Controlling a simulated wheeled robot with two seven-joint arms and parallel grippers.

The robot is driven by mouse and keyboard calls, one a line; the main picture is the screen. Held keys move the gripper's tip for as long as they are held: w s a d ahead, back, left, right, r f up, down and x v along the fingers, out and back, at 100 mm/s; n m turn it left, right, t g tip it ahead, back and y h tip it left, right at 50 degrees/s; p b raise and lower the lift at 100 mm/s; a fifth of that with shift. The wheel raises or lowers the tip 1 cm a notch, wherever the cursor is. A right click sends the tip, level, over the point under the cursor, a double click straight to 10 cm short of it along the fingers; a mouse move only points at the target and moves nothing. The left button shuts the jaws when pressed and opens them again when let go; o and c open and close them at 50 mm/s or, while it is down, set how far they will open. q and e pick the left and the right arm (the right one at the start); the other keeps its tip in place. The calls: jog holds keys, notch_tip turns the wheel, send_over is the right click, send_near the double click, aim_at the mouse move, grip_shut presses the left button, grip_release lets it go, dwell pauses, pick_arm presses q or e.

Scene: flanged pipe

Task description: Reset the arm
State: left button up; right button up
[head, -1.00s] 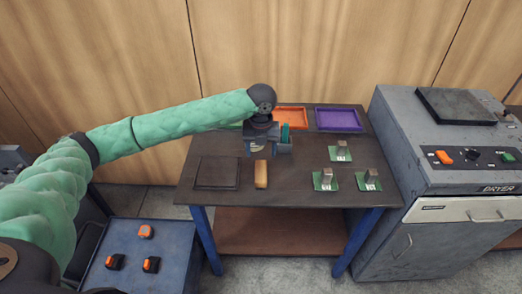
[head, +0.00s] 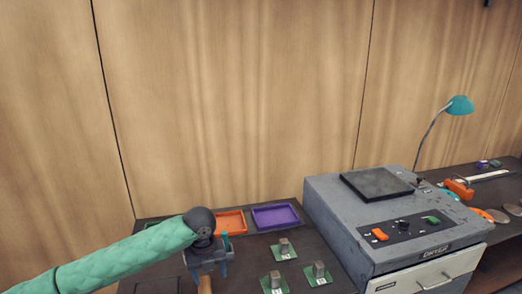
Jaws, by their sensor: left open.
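My left arm, in a green quilted sleeve, comes in from the lower left of the head view. My left gripper (head: 206,270) is open and hangs over the dark table (head: 248,253), in front of the orange tray. A wooden-coloured block (head: 205,284) shows just below it at the bottom edge of the picture. Whether the gripper touches the block cannot be told. My right gripper is not in view.
An orange tray (head: 231,222) and a purple tray (head: 275,216) lie at the table's back. Several green boards with metal blocks, one here (head: 284,249), lie right of my gripper. A grey dryer (head: 345,220) stands to the right. A teal lamp (head: 460,105) is beyond.

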pick_arm(q)
jog(key=s+d+f+n+t+h, duration=0.1)
jog(key=s+d+f+n+h, duration=0.1)
jog(key=s+d+f+n, duration=0.4)
jog(key=s+d+f+n+t+h, duration=0.1)
jog(key=s+d+f+n, duration=0.25)
jog(key=s+n, duration=0.45)
jog(key=s+a+f+n+t+y, duration=0.1)
jog(key=s+a+f+n+y, duration=0.15)
jog(key=s+a+n, duration=0.65)
jog(key=s+a+f+n+y, duration=0.1)
jog(key=s+a+f+n, duration=0.2)
jog(key=s+a+n, duration=0.5)
jog(key=d+f+m, duration=0.1)
jog(key=d+f, duration=0.1)
jog(key=f, duration=1.2)
jog(key=d+f, duration=0.3)
jog(key=f, duration=1)
jog(key=s+f, duration=0.4)
jog(key=f, duration=0.7)
jog(key=s+f+g, duration=0.1)
jog(key=s+f, duration=0.3)
jog(key=f, duration=0.7)
jog(key=shift+m+g, duration=0.3)
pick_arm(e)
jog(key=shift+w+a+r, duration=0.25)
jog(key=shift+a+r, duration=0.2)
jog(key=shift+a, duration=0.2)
